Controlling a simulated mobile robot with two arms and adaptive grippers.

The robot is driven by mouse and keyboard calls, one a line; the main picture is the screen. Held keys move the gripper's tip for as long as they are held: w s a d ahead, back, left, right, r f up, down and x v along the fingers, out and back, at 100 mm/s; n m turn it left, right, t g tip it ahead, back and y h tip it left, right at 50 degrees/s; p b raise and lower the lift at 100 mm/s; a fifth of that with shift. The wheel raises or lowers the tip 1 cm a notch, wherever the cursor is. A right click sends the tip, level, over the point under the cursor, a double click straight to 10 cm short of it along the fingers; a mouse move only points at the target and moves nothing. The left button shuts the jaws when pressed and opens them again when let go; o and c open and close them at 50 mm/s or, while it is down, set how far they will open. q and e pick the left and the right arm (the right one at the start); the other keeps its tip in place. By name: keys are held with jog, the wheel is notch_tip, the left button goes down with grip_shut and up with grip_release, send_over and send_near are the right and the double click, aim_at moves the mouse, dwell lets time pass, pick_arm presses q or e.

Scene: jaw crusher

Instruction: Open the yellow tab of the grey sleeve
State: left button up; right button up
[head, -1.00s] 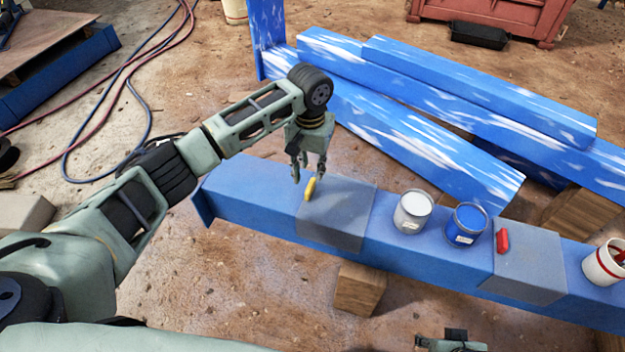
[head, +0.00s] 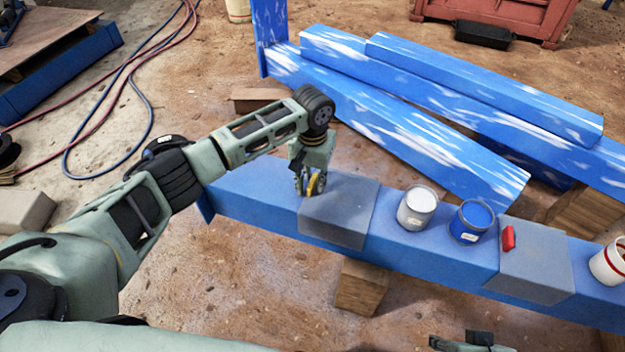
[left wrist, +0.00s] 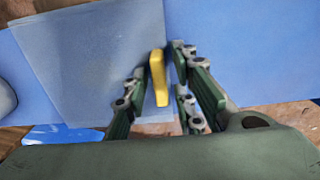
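The grey sleeve (head: 345,220) wraps the left part of the blue beam. Its yellow tab (left wrist: 158,80) stands near the sleeve's left edge. My left gripper (head: 311,188) is down at the tab. In the left wrist view its fingers (left wrist: 157,66) are apart, one on each side of the tab, with a gap on the left and the tab close to the right finger. In the head view the fingers partly hide the tab (head: 319,183). Part of my right gripper (head: 470,342) shows at the bottom edge; its fingers cannot be made out.
On the blue beam (head: 245,200) stand a white-filled can (head: 416,212) and a blue-filled can (head: 468,225). Further right is a second grey sleeve (head: 540,265) with a red tab (head: 509,238). A white-and-red container (head: 610,265) stands at the right edge. Painted blue beams (head: 430,150) lie behind.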

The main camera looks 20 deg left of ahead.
pick_arm(q)
grip_shut()
jog(key=shift+a, duration=0.1)
dwell(0.3)
